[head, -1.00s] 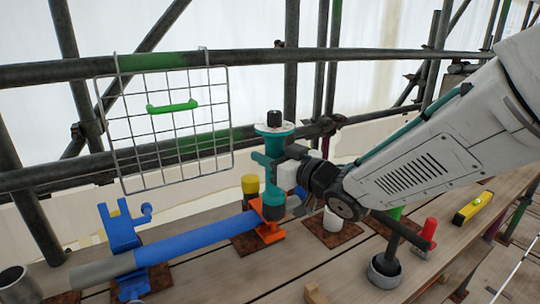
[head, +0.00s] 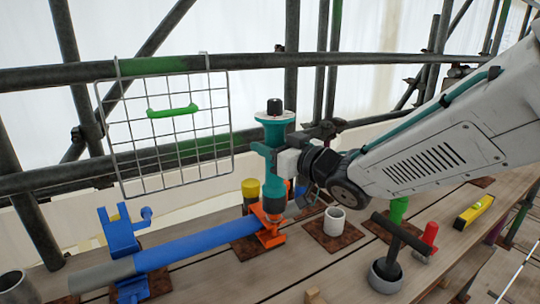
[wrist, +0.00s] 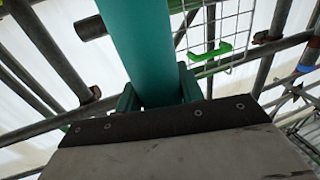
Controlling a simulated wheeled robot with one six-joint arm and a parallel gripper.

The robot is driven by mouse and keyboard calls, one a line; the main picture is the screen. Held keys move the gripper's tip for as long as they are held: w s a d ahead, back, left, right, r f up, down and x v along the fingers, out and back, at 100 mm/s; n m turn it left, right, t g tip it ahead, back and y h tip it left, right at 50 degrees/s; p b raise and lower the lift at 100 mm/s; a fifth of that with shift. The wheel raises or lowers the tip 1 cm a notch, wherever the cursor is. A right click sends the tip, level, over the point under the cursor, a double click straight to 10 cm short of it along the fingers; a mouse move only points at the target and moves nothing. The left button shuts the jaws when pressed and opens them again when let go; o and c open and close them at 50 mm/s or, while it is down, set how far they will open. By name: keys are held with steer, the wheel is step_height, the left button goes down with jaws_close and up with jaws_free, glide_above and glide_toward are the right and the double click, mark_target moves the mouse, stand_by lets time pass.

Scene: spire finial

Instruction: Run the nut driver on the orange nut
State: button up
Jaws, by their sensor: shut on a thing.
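The nut driver (head: 274,180) is a teal upright tool with a wide collar and a black knob on top. My gripper (head: 278,158) is shut around its middle; in the wrist view its body (wrist: 141,45) stands between my two teal fingers. Its dark lower end is just above or against the orange clamp (head: 268,236), at the right end of a blue tube (head: 195,243). The orange nut is hard to make out from the clamp, and I cannot tell whether the driver is seated on it.
A blue stand (head: 121,232) is at the left.

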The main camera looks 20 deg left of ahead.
mark_target(270, 128)
steer(key=shift+r, duration=2.05)
